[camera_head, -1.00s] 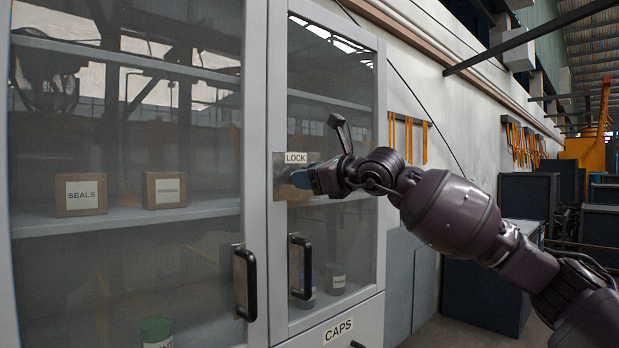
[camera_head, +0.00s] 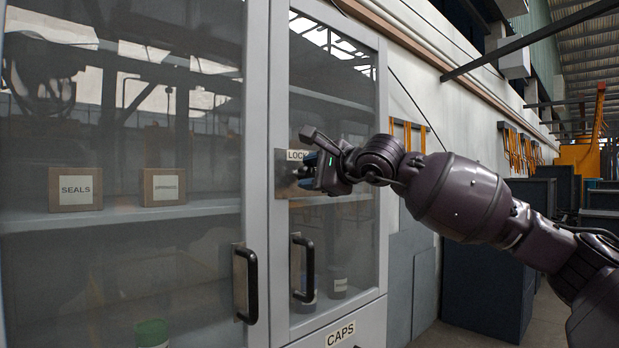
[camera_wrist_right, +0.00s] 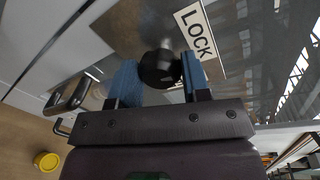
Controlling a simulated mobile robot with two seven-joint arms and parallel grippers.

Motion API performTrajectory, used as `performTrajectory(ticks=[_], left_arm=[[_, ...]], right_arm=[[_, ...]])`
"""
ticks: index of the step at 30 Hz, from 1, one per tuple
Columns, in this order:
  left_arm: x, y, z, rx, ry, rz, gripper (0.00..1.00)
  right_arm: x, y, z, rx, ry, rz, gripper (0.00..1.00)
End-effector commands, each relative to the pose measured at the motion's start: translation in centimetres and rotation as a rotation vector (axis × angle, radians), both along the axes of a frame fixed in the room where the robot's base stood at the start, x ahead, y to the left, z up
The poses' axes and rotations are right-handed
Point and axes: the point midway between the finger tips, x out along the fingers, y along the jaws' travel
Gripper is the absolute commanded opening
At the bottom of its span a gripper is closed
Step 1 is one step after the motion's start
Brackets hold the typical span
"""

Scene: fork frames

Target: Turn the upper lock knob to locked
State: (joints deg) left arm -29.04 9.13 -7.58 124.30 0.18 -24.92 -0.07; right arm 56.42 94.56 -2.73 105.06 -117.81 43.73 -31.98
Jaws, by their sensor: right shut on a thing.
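A round black lock knob (camera_wrist_right: 160,68) shows in the wrist view between the blue finger pads of my right gripper (camera_wrist_right: 157,80). The gripper is shut on the knob. In the head view my right gripper (camera_head: 310,172) is at the metal lock plate (camera_head: 284,180) on the right cabinet door, and it hides the knob. A white LOCK label (camera_head: 296,155) sits just above the gripper, partly covered. The same label (camera_wrist_right: 196,32) shows to the right of the knob in the wrist view. The knob's pointing direction cannot be read. My left gripper is not in view.
Black handles on the left door (camera_head: 246,284) and right door (camera_head: 303,268) are below the lock plate. A drawer labelled CAPS (camera_head: 340,333) is under the right door. Boxes, one marked SEALS (camera_head: 76,189), stand behind the left door's glass.

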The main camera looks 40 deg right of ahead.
Motion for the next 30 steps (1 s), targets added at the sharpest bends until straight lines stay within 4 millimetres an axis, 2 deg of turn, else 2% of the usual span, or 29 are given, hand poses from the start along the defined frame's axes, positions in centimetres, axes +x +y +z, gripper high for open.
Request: performTrajectory(ticks=[9, 26, 27, 30], left_arm=[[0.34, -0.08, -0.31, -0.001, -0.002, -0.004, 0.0], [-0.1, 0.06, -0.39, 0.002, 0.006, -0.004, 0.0], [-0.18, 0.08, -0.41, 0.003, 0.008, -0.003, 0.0], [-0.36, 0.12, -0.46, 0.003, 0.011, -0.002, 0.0]], right_arm=[[0.05, 0.04, -0.15, -0.13, -0.009, 0.0, 0.2], [-0.01, 0.05, -0.03, -0.16, -0.013, 0.0, 0.2], [-0.01, 0.05, -0.04, -0.16, -0.013, 0.0, 0.46], [-0.01, 0.05, -0.04, -0.16, -0.013, 0.0, 0.62]])
